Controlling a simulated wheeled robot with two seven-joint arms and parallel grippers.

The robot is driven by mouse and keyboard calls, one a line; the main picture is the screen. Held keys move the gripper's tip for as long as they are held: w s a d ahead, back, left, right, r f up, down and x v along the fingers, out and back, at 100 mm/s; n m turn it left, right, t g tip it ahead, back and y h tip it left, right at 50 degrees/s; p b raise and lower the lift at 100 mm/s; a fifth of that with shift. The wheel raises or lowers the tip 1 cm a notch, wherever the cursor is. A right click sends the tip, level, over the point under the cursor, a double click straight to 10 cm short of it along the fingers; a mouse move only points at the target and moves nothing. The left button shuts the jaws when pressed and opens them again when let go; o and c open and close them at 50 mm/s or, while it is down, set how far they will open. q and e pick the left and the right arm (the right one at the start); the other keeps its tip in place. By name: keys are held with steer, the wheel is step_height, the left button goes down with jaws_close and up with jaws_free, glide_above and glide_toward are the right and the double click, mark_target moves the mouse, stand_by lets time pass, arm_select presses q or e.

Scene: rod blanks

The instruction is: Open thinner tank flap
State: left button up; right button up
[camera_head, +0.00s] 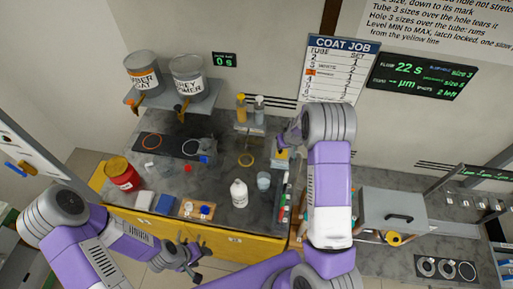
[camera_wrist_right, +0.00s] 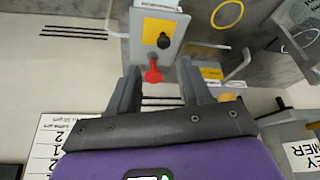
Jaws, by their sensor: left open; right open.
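In the right wrist view, a grey box (camera_wrist_right: 138,52) with a yellow panel (camera_wrist_right: 159,32), a black knob and a red lever (camera_wrist_right: 153,72) stands just beyond my right gripper (camera_wrist_right: 158,82). That gripper is open, and the red lever shows between its fingertips; I cannot tell if they touch. In the head view the right arm largely hides this spot. I cannot tell for sure which thing is the thinner tank or its flap. A grey box with a black handle (camera_head: 400,218) stands on the right bench. My left gripper (camera_head: 190,257) is open and empty before the yellow bench front.
Two grey cans (camera_head: 187,80) stand on a wall shelf. Signs and screens hang on the back wall.

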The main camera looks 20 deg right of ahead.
mark_target(281, 151)
steer(key=x, duration=0.7)
steer(key=shift+w+a+f+p, duration=0.15)
steer(key=shift+a+f+p, duration=0.15)
steer(key=shift+f, duration=0.05)
steer(key=shift+c, duration=0.3)
jaws_close()
